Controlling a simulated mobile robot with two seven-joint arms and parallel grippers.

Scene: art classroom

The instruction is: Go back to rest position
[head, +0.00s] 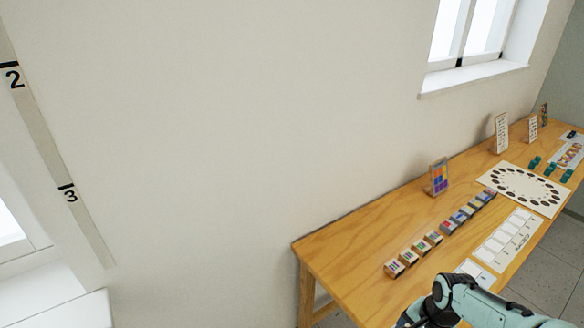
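One of my arms, teal and black, comes in from the right at the bottom right, over the near part of the wooden table (345,245). It bends downward at a dark joint, and its lower end is cut off by the bottom edge. No fingertips show, so my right gripper is out of view. My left arm and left gripper are also out of view. What either gripper holds cannot be seen.
On the table are a row of small picture blocks (420,247), a white sheet with dark ovals (523,188), a card strip (508,237), and an upright colored card (439,177). A white wall (230,130) stands behind. A numbered strip (52,150) is at left.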

